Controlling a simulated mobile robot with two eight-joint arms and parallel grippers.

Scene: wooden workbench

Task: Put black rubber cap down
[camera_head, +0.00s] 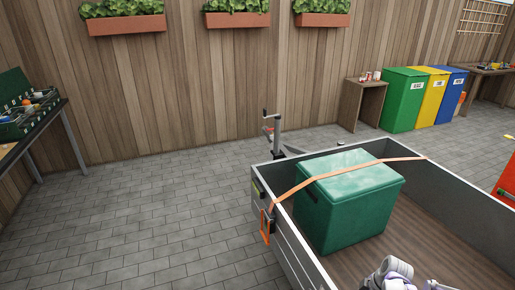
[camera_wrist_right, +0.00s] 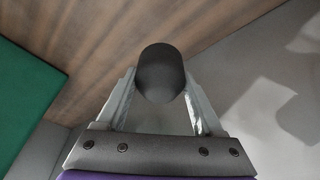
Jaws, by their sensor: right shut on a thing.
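The black rubber cap (camera_wrist_right: 160,72) is a dark rounded cylinder in the right wrist view. My right gripper (camera_wrist_right: 160,88) is shut on it, with one pale finger on each side. The cap is over or near the wooden trailer bed (camera_wrist_right: 85,45); whether it touches the bed I cannot tell. In the head view my right arm shows at the bottom right edge, over the trailer, and the cap cannot be made out there. My left gripper is in neither view.
A green box (camera_head: 346,207) stands in the grey-walled trailer (camera_head: 470,195) under an orange strap (camera_head: 335,172). In the wrist view the box (camera_wrist_right: 25,95) is at the left and a grey trailer wall (camera_wrist_right: 265,75) at the right. Bare bed (camera_head: 425,225) shows right of the box.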

